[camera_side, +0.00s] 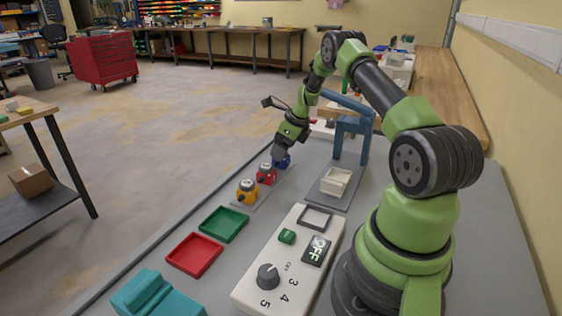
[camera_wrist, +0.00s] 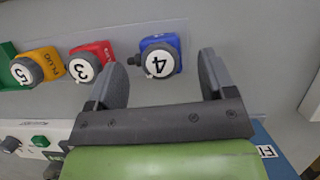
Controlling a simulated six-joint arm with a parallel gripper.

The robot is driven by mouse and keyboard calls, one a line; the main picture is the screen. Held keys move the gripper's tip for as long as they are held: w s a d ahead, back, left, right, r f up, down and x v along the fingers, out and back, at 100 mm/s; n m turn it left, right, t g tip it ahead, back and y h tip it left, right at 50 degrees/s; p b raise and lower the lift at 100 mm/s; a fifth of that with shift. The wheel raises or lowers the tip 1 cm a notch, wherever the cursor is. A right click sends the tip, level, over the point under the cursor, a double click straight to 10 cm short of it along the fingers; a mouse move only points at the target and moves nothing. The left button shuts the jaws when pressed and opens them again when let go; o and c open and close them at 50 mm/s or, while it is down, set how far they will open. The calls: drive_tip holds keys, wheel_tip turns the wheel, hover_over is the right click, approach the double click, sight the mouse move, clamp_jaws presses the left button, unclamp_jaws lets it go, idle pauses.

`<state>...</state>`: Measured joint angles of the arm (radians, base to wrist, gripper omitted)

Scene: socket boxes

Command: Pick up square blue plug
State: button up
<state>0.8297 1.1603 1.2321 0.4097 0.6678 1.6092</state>
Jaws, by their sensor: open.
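The blue plug (camera_wrist: 160,58), a square block with a round white face marked 4, shows between and just beyond the fingertips in the wrist view. In the side view the blue plug (camera_side: 283,160) is partly hidden behind my gripper. My gripper (camera_side: 279,154) is above the row of plugs. In the wrist view my gripper (camera_wrist: 163,72) is open and empty, with one finger on each side of the blue plug. I cannot tell the exact height gap. The red plug (camera_wrist: 92,62), marked 3, sits close to the left finger.
A yellow plug (camera_side: 248,191) stands in the same row as the red plug (camera_side: 266,173). Green (camera_side: 224,224) and red (camera_side: 194,254) trays lie nearer, beside a white panel (camera_side: 262,296) with a knob. A blue stand (camera_side: 351,140) rises right of my gripper.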

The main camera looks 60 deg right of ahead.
drive_tip(key=shift+x, duration=1.15)
drive_tip(key=c, duration=0.9)
drive_tip(key=shift+r, duration=0.1)
